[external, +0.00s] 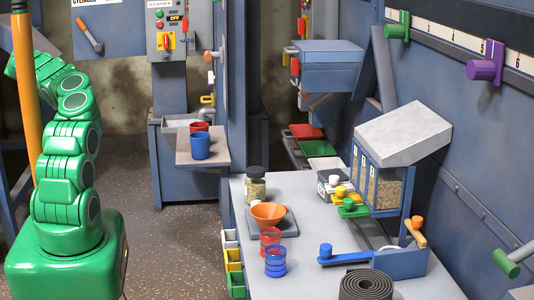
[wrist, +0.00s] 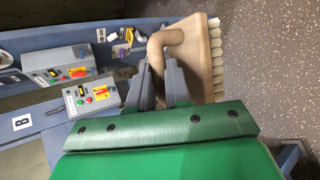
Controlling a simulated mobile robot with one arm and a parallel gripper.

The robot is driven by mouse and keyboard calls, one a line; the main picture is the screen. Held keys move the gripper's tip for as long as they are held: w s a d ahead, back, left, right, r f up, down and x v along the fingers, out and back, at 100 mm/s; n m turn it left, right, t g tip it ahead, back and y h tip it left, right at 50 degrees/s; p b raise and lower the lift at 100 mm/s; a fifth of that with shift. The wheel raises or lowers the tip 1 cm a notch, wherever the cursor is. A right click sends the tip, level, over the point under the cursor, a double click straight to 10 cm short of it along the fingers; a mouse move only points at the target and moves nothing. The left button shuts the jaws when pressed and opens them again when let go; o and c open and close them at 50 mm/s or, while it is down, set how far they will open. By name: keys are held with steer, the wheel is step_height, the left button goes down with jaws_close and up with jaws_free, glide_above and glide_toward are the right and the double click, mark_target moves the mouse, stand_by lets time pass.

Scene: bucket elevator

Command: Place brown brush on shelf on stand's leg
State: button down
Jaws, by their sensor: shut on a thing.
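In the wrist view, my gripper (wrist: 160,72) is shut on the curved handle of the brown brush (wrist: 203,55). The brush's broad tan head and pale bristles extend to the right of the fingers, over the speckled floor. In the external view my green arm bends up at the left behind an orange post, and the gripper and brush are hidden there. A stand's leg (external: 170,95) stands below a grey control box at the back. I cannot tell for sure which surface is the shelf on a stand's leg.
Control boxes (wrist: 91,97) with coloured knobs sit on a blue-grey frame (wrist: 45,140) left of my gripper. In the external view, a small ledge (external: 218,163) holds red and blue cups. A cluttered worktable (external: 330,245) stands at the right. Floor between is clear.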

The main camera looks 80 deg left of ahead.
steer(key=shift+w+d+f+m+t+h, duration=0.3)
steer(key=shift+w+d+f+m+h, duration=1.2)
steer(key=shift+w, duration=5.65)
steer(key=shift+w+d+f+m+t+h, duration=0.3)
steer(key=shift+w+d+f+m+h, duration=1.2)
steer(key=shift+w, duration=5.7)
steer(key=shift+w+d+f+m+t+h, duration=0.5)
steer(key=shift+w+d+f, duration=1.8)
steer(key=shift+w, duration=4.85)
steer(key=shift+d+r, duration=0.45)
steer(key=shift+r, duration=0.1)
steer(key=c, duration=1.1)
jaws_free()
steer(key=shift+o, duration=0.2)
